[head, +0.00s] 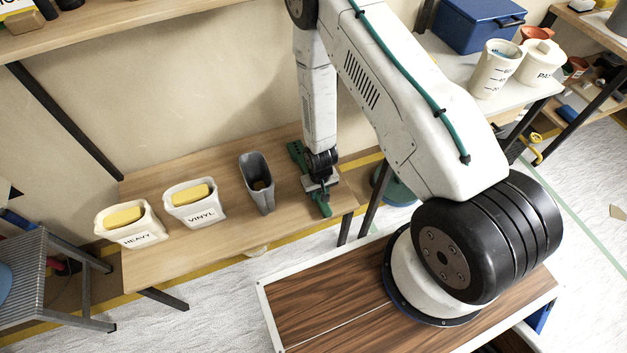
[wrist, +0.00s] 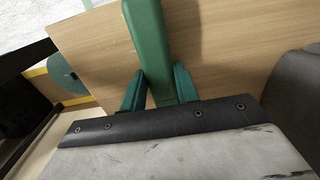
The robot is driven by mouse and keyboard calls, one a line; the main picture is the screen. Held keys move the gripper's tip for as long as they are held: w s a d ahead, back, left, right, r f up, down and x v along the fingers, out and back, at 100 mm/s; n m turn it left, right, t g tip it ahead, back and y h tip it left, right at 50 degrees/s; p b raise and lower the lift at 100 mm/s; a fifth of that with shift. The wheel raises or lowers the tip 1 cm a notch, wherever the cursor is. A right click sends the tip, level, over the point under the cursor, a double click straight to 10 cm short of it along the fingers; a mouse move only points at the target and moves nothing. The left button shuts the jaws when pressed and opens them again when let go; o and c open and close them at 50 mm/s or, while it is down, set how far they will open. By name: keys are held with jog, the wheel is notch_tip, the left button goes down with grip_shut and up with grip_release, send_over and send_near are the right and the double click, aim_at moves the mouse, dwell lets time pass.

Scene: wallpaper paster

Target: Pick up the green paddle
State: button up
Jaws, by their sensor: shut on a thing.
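The green paddle (head: 297,152) is at the right end of the wooden bench in the head view, long and narrow, partly hidden by my arm. Its green bar (wrist: 147,35) runs down between my fingers in the wrist view. My gripper (head: 321,188) points down at the bench, and its green fingers (wrist: 158,78) are shut on the bar from both sides. The paddle is on or very close to the bench top; I cannot tell whether it touches.
The wooden bench (head: 215,235) also holds a grey holder (head: 257,185), a VINYL tub (head: 190,205) and a HEAVY tub (head: 130,226), each tub with a yellow block. A shelf (head: 110,35) runs above at the left. A ribbed metal stool (head: 22,265) stands at the left.

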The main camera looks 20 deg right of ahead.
jog(key=shift+r, duration=0.15)
notch_tip(320, 180, up, 10)
dwell(0.4)
jog(key=shift+o, duration=0.3)
